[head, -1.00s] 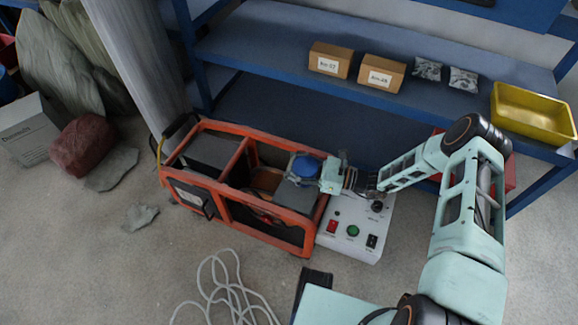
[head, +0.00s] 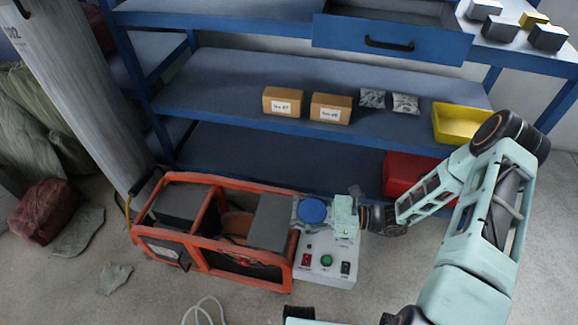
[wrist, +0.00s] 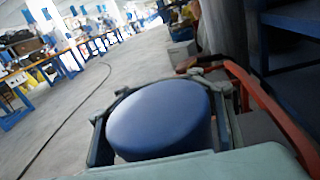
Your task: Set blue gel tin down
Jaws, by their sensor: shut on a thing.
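The blue gel tin (head: 313,210) is a round blue tin held between the fingers of my gripper (head: 318,208). In the head view it appears over the right end of the orange-framed machine (head: 212,275) and the white control box (head: 325,268). In the wrist view the tin (wrist: 160,118) fills the middle, with a finger of my gripper (wrist: 160,112) on each side. My gripper is shut on it. The tin's underside is hidden, and its height above what lies below cannot be told.
A blue shelf (head: 230,85) behind holds two cardboard boxes (head: 331,108), two silvery packets and a yellow bin (head: 461,124). A red bin (head: 408,172) stands lower down. A blue drawer (head: 395,40) is open above. Bare floor lies in front, with a white cable (head: 205,311).

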